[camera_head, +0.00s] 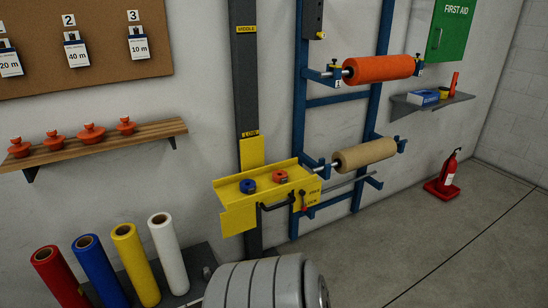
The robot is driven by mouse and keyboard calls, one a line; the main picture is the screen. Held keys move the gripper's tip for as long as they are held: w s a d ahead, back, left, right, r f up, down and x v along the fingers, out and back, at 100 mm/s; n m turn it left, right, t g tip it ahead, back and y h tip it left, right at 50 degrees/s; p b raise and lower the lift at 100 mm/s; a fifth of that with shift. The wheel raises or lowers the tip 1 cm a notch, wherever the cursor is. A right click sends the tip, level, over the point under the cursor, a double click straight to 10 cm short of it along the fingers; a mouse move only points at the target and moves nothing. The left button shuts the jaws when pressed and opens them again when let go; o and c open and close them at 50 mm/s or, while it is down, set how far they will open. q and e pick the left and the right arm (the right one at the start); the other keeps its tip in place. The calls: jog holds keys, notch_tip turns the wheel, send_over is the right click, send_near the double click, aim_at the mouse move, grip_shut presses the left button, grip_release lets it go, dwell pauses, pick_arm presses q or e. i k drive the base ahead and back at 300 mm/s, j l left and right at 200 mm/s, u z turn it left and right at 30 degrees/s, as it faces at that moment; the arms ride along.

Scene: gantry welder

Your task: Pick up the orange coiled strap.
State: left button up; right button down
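The orange coiled strap (279,176) is a small ring-shaped roll in the camera_head view. It lies on the yellow shelf (230,197) of the yellow carriage on the dark upright post. A blue coiled strap (247,186) lies just left of it on the same shelf, with a small gap between them. Neither of my grippers is in view, and nothing touches the orange strap.
A red-knobbed lever (303,195) and a dark handle (278,203) are at the shelf's front right. A blue rack with an orange roll (379,68) and a tan roll (364,154) stands right. Several upright rolls (134,262) stand lower left.

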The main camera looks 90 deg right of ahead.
aim_at(280, 176)
jog(key=z, duration=2.85)
jog(key=i+j+z, duration=0.1)
jog(key=z, duration=0.3)
jog(key=j+z, duration=0.15)
jog(key=z, duration=0.25)
jog(key=i, duration=0.05)
